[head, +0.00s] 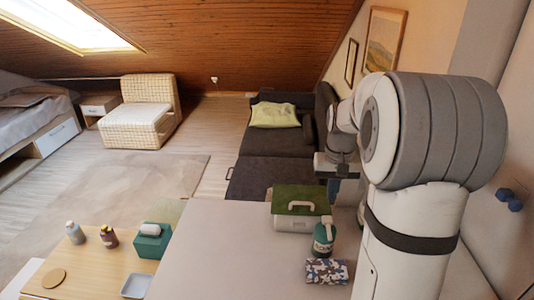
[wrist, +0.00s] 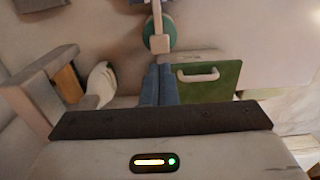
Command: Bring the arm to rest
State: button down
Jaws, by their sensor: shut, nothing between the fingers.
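My arm stands on the right of the head view, bent at its big grey joint. My gripper (head: 334,188) hangs at its end, above the far part of the pale table top and partly hidden by the arm. In the wrist view its two blue fingers (wrist: 158,86) lie together with nothing between them. A green pump bottle (wrist: 160,34) shows beyond the fingertips, apart from them. A box with a green lid and white handle (wrist: 212,82) is right beside the fingers in that view.
The pale table (head: 215,245) holds the green-lidded box (head: 300,206), the pump bottle (head: 323,236) and a patterned packet (head: 326,271). A wooden table (head: 95,270) at left holds bottles, a tissue box (head: 152,241) and a tray (head: 136,286). A dark sofa (head: 275,145) stands behind. A wall is close at right.

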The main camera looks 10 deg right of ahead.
jog(key=s+a+r+n+t, duration=0.1)
jog(key=s+a, duration=0.6)
jog(key=s, duration=0.3)
jog(key=s+a+r+n+t, duration=0.1)
jog(key=s+a+n+t, duration=0.1)
jog(key=s+a, duration=0.5)
jog(key=shift+s+a+r, duration=0.25)
jog(key=shift+s+r, duration=0.05)
jog(key=shift+s, duration=1.05)
jog(key=c, duration=2.2)
grip_release()
